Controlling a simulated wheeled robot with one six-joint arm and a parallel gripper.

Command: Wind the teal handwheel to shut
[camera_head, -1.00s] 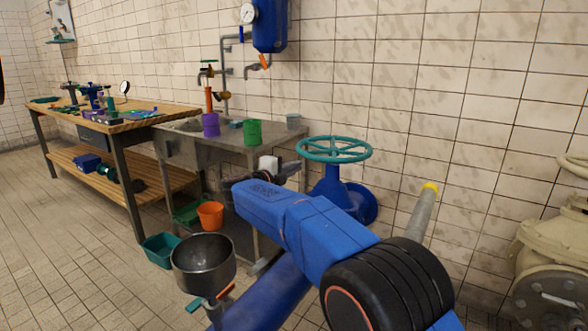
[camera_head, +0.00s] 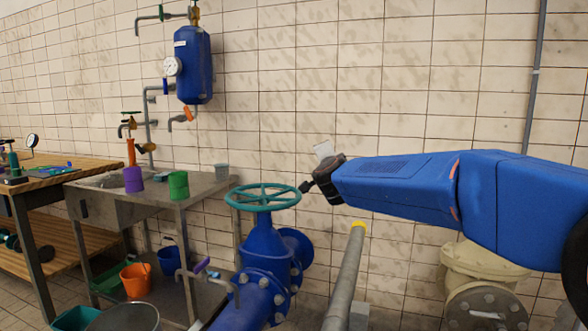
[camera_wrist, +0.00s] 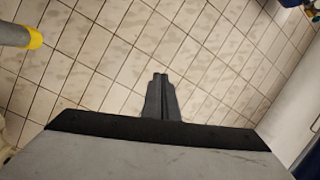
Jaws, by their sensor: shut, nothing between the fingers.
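The teal handwheel (camera_head: 262,197) is a spoked ring lying flat on top of a blue valve (camera_head: 263,245), which joins a thick blue pipe. It stands left of centre in the head view, and nothing covers it. My gripper (camera_head: 304,187) is to the right of the wheel's rim in the picture, at about its height, and looks apart from it. In the wrist view my gripper's fingers (camera_wrist: 160,80) are together, with nothing between them. Tiled surface shows behind them. The handwheel does not show clearly in the wrist view.
A grey pipe with a yellow end (camera_head: 347,270) rises right of the valve; its yellow end also shows in the wrist view (camera_wrist: 33,38). A cream flanged valve (camera_head: 485,285) stands further right. A metal sink table (camera_head: 150,195) with purple and green cups is on the left.

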